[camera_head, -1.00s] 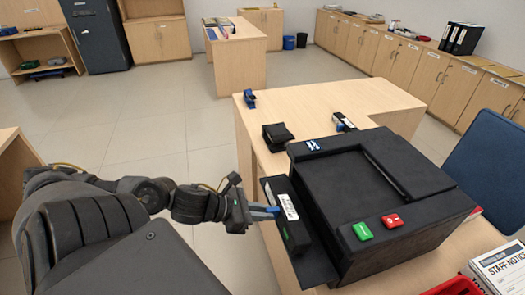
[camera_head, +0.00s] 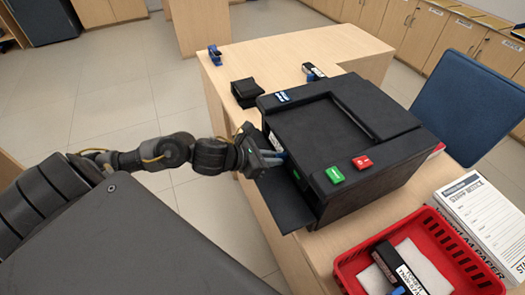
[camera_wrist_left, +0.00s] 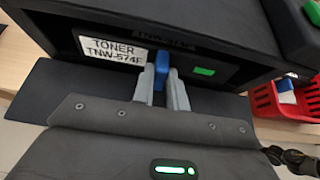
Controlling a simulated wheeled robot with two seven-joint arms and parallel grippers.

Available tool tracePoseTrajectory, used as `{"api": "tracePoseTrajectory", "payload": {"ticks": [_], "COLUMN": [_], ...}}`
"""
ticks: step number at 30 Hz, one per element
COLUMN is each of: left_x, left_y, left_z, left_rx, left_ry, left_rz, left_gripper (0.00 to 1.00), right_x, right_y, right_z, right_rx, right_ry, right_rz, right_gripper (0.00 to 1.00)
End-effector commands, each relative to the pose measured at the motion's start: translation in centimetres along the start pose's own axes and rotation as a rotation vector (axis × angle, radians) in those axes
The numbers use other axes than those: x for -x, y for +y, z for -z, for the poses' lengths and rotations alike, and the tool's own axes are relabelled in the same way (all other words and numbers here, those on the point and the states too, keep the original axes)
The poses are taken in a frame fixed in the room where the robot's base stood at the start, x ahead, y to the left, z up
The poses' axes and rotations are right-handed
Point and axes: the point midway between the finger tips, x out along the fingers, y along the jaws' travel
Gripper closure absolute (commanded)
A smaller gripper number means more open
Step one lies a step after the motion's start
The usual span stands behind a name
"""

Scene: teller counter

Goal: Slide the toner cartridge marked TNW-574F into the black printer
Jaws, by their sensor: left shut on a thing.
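The black printer (camera_head: 345,125) stands on the wooden counter with a lowered flap (camera_head: 285,200) on its left side. The toner cartridge (camera_wrist_left: 205,62) has a white label reading TONER TNW-574F, a green patch and a blue tab (camera_wrist_left: 160,76). It sits inside the printer's slot, above the flap, in the left wrist view; the slot is marked TNW-574F too. My left gripper (camera_wrist_left: 162,80) is shut on the blue tab. In the head view my left gripper (camera_head: 275,157) is at the slot and hides most of the cartridge. My right gripper is not in view.
A red basket (camera_head: 335,266) with another black cartridge (camera_head: 396,266) stands at the front right, beside a stack of paper notices (camera_head: 480,215). A black holder (camera_head: 246,92) and small blue-and-black items (camera_head: 313,71) lie behind the printer. A blue chair (camera_head: 470,105) is at the right.

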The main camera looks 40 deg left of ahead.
Motion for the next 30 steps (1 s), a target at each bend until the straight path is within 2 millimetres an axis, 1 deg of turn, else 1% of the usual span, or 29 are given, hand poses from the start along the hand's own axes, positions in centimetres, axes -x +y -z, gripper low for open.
{"api": "tracePoseTrajectory", "payload": {"ticks": [1,15,17,21,30], "left_x": [-0.4,-4.9,-5.7,-6.7,-8.0], "left_y": [0.1,0.0,0.0,0.1,-0.1], "left_z": [-0.5,-2.4,-2.2,-2.6,-3.1], "left_rx": [0.004,0.002,0.001,-0.001,0.001], "left_ry": [-0.005,-0.005,-0.005,-0.005,-0.005], "left_rz": [-0.001,0.0,0.0,-0.001,0.003], "left_gripper": [1.0,1.0,1.0,1.0,1.0], "right_x": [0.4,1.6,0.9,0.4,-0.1], "right_y": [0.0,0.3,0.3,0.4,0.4], "right_z": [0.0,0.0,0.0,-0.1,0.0], "right_rx": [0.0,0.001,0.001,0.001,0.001], "right_ry": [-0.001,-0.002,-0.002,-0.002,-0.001], "right_rz": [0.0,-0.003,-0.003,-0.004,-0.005], "right_gripper": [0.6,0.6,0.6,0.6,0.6]}}
